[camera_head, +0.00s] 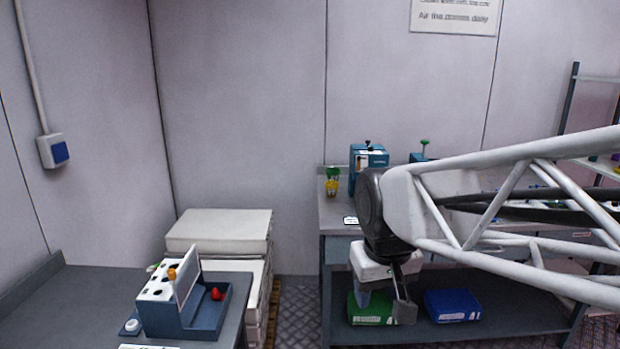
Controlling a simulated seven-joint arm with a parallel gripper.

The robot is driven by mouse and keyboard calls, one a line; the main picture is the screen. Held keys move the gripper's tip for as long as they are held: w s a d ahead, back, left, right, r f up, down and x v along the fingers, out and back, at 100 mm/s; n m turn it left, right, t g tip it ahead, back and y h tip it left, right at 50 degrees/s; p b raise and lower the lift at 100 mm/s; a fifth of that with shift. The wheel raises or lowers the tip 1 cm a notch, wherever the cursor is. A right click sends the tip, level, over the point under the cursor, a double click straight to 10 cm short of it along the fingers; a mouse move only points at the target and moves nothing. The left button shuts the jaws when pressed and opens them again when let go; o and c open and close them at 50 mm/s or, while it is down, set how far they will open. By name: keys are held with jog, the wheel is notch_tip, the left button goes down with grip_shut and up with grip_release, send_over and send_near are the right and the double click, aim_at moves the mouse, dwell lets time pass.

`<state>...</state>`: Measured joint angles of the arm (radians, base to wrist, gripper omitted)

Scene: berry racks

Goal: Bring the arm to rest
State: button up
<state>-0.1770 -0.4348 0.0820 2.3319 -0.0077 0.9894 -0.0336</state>
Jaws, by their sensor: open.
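My arm reaches in from the right edge of the head view as a white lattice link, ending in a dark wrist joint at mid-height. My gripper (384,302) hangs below that wrist, pointing down, with its two fingers apart and nothing seen between them. In the picture it overlaps the front of the grey workbench (333,216) and a green box (372,318) on the lower shelf. I cannot tell how far it is from them. The arm hides much of the bench top.
A blue rack (156,316) with holes, an orange item and a red item stands on the left table (92,287). A pale stack (219,228) stands behind it. A blue box (452,305) lies on the lower shelf. Bare floor (298,310) shows between table and bench.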

jog(key=s+d+f+m, duration=0.2)
jog(key=s+d+f, duration=0.2)
jog(key=s+d, duration=0.3)
jog(key=shift+s+d+f+m+t, duration=0.3)
jog(key=shift+s+f, duration=0.1)
jog(key=shift+s, duration=1.5)
